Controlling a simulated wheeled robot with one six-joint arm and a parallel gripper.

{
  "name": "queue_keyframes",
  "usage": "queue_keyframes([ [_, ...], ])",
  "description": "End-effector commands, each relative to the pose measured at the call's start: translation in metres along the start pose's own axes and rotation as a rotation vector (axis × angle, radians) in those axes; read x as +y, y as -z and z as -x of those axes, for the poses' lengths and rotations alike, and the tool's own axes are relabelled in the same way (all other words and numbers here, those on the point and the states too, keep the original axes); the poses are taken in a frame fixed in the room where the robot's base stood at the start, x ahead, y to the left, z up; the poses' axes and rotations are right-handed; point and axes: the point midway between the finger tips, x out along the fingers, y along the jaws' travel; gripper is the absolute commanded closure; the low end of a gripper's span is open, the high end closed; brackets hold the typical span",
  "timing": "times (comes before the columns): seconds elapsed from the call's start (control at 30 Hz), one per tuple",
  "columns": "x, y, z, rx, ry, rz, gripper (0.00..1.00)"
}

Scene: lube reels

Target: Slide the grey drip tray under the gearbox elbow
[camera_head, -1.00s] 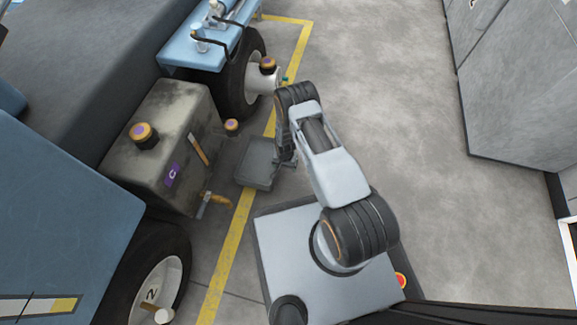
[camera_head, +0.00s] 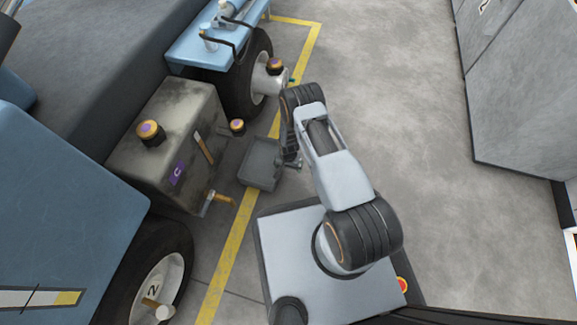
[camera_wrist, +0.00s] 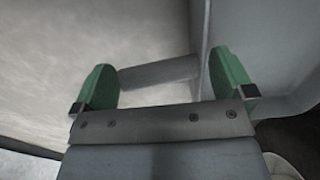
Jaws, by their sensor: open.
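The grey drip tray (camera_head: 248,178) lies on the floor on the yellow line, right of a stained grey box (camera_head: 150,172) marked C. My gripper (camera_head: 291,163) is low at the tray's right side, partly hidden by my arm. In the wrist view its green fingertips (camera_wrist: 164,84) are apart. A grey bar (camera_wrist: 160,75) on the tray's wall (camera_wrist: 203,35) shows between them; I cannot tell whether they touch it. A pipe fitting with an orange handle (camera_head: 222,198) sticks out low on the box. I cannot tell for sure which part is the gearbox elbow.
A blue machine stands at left, with a black wheel (camera_head: 160,262) in front and another (camera_head: 259,70) behind. Grey cabinets (camera_head: 520,95) stand at right. The floor (camera_head: 400,100) between is clear.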

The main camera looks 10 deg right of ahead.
Motion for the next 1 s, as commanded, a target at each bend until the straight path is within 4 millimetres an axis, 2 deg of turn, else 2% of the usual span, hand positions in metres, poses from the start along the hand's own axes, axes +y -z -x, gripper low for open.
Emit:
queue_keyframes([
  [0.4,0.0,0.001,0.084,0.002,0.001,0.0,0.0],
  [0.6,-0.001,0.001,0.115,0.002,0.002,0.0,0.0],
  [0.8,0.0,0.0,0.131,0.001,0.001,0.0,0.0],
  [1.0,0.0,0.0,0.134,0.001,0.001,0.0,0.0],
])
